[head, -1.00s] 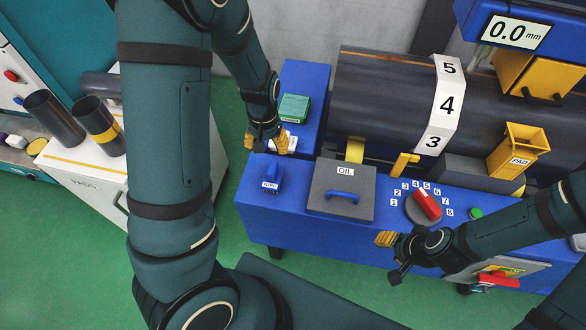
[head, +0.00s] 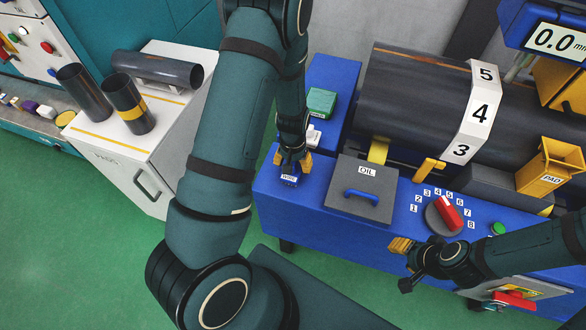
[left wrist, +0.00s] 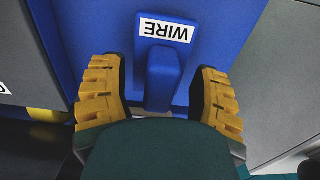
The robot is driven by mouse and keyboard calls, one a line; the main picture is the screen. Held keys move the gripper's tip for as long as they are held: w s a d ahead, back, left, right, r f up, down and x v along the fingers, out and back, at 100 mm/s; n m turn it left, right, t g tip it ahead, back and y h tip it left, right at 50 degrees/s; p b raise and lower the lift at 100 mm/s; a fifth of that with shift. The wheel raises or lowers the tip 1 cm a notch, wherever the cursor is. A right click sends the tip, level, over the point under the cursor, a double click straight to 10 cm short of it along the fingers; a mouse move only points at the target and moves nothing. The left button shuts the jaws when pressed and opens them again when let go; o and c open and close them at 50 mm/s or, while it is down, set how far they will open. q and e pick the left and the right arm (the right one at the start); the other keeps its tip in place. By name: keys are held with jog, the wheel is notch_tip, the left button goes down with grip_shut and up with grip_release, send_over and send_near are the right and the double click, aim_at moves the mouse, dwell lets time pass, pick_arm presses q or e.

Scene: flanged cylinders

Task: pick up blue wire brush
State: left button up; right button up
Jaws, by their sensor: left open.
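The blue wire brush (head: 289,180) stands on the blue bench top, left of the oil box, with a white label reading WIRE. In the left wrist view the brush (left wrist: 163,75) lies between the two yellow fingers, its label beyond the raised handle. My left gripper (head: 292,163) is over the brush, fingers apart on either side of it with gaps. The lower end of the brush is hidden by my wrist in the left wrist view. My right gripper (head: 401,246) is at the bench's front edge, right of the oil box; its finger gap does not show clearly.
The grey OIL box (head: 361,189) with a blue handle is just right of the brush. A green block (head: 321,102) and a white block lie behind. A red dial (head: 449,214) and large dark cylinder (head: 415,98) are farther right.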

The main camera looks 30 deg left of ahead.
pick_arm(q)
jog(key=shift+f, duration=0.45)
grip_shut()
jog(key=shift+r, duration=0.15)
